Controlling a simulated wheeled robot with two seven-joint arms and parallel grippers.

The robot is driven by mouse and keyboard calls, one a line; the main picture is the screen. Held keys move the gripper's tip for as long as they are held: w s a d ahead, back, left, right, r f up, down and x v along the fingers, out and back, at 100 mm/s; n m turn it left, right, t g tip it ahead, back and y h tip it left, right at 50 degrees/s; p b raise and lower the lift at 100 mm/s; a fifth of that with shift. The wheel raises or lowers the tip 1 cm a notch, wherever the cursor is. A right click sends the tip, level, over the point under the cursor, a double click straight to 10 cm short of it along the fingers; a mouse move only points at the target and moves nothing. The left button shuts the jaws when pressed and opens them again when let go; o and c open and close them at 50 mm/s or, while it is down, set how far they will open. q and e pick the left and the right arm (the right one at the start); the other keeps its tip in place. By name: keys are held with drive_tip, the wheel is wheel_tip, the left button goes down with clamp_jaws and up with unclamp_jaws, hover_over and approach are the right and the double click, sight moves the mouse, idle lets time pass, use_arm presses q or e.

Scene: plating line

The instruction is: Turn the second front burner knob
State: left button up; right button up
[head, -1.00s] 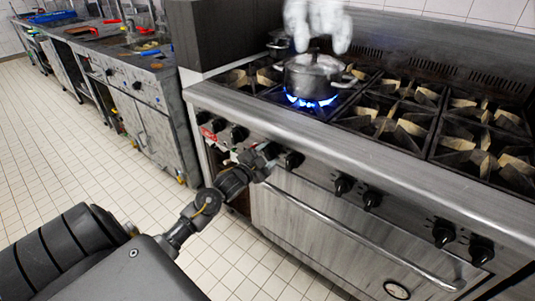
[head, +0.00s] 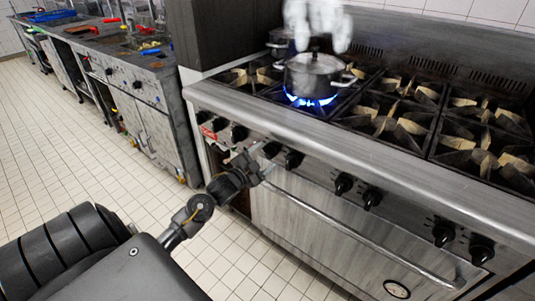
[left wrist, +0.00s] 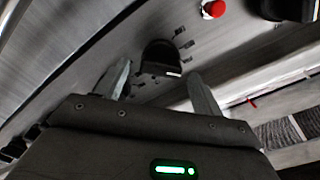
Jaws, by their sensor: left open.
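A row of black knobs runs along the front panel (head: 320,166) of the steel range. My left gripper (head: 263,163) is open in front of the panel, beside a black knob (head: 293,159). In the left wrist view, a black knob (left wrist: 160,54) with printed marks lies ahead, between the lines of the two open fingers (left wrist: 161,86). The fingers look short of it, and nothing is held. I cannot tell for certain which burner this knob serves. My right gripper is not in view.
A lidded pot (head: 312,74) stands over a lit blue flame (head: 311,100), with white steam (head: 318,22) above. The oven handle (head: 365,235) runs below the knobs. A red round part (left wrist: 213,9) shows on the panel. Tiled floor lies free at left.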

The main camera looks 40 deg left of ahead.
use_arm(q)
drive_tip(key=s, duration=0.8)
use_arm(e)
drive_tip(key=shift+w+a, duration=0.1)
use_arm(q)
drive_tip(key=shift+d, duration=0.1)
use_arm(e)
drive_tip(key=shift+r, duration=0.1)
